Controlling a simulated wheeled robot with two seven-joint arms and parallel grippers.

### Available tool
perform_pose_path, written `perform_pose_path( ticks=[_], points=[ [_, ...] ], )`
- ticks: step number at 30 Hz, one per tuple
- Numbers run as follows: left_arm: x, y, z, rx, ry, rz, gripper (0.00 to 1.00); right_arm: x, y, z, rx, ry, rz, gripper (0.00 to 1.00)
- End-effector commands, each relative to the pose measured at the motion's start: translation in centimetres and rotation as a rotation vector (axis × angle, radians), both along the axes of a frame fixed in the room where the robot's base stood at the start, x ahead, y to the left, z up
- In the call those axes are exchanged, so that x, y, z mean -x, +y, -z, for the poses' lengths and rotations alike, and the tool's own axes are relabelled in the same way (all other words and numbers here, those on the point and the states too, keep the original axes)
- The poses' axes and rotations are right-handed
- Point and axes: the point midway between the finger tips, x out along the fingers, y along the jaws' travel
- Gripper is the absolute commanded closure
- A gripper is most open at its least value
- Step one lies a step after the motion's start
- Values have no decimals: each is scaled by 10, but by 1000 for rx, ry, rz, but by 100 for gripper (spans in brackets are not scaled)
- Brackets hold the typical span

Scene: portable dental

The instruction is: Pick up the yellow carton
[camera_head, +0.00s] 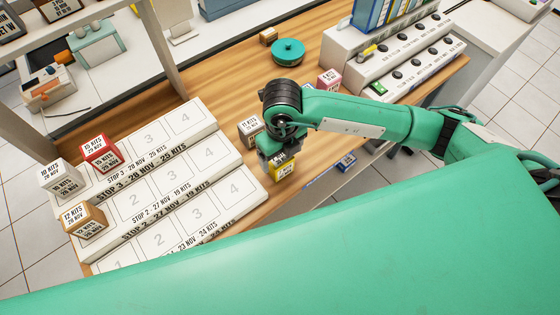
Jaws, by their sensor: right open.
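The yellow carton (283,172) stands on the wooden table near its front edge, right of the white stepped rack. My right gripper (276,158) comes in from the right and sits directly above it, pointing down. The gripper covers the carton's upper part, so I cannot tell whether the fingers touch it. Its jaws are open. My left gripper does not show.
A brownish carton (249,130) stands close behind my right gripper. The numbered stepped rack (225,192) fills the left, with red (101,152), white (61,178) and brown (82,220) cartons. A pink carton (328,81) and teal round object (288,51) stand farther back.

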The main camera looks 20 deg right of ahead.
Motion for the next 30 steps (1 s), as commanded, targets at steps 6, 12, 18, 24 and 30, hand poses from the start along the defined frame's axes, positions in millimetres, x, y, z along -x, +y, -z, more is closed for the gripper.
perform_pose_path(
  ticks=[6,12,18,24,30],
  points=[
    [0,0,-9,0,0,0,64,-2,1,16,1,3,0,18],
    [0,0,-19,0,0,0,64,-7,2,46,1,3,1,18],
    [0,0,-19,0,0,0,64,-7,3,57,-1,0,-1,18],
    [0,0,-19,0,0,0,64,-7,3,56,-1,0,-1,30],
    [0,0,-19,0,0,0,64,-7,3,56,-1,-1,-1,67]
  ],
)
